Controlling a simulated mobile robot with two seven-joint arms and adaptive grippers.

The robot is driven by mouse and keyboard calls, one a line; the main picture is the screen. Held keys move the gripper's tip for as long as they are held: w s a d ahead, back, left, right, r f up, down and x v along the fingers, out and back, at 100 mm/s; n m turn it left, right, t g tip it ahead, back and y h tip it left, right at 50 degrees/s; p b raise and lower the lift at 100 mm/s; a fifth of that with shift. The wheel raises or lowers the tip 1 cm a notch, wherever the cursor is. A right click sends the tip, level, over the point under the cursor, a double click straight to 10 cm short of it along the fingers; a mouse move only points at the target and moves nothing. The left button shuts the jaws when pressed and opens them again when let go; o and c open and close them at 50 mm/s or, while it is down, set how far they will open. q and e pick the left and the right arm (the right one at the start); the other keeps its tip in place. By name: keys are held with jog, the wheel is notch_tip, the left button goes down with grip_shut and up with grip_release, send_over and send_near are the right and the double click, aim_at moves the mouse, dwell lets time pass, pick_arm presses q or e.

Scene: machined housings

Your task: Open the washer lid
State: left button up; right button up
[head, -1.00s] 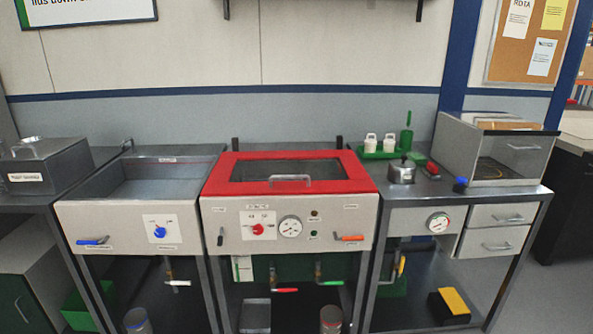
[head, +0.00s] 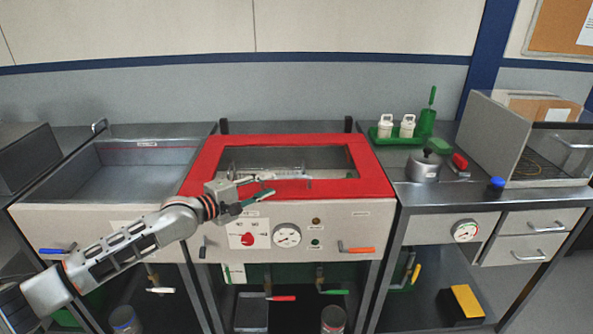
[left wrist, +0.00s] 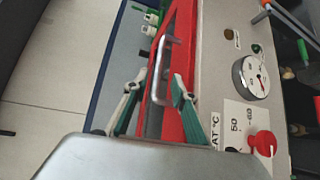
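The washer's red lid (head: 368,170), a frame around a dark window, lies shut on top of the pale washer body (head: 360,222). Its metal bar handle (head: 308,182) is at the front edge, partly hidden by my left gripper (head: 268,186). In the left wrist view the gripper (left wrist: 157,86) is open and empty, with green finger pads. There the handle (left wrist: 160,62) shows ahead, between the lines of the two fingers, and the red lid (left wrist: 183,45) runs behind it. Whether a finger touches the handle I cannot tell. My right gripper is not in view.
The washer front has a red knob (head: 248,240), a gauge (head: 287,236) and an orange-handled lever (head: 358,249). An open sink (head: 140,180) stands left.

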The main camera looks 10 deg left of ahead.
aim_at(282, 178)
pick_arm(q)
jog(key=shift+w+d, duration=0.25)
jog(key=shift+w, duration=0.3)
jog(key=b+x, duration=0.1)
jog(key=x, duration=0.5)
jog(key=shift+w+d, duration=0.1)
jog(key=shift+w, duration=0.1)
grip_shut()
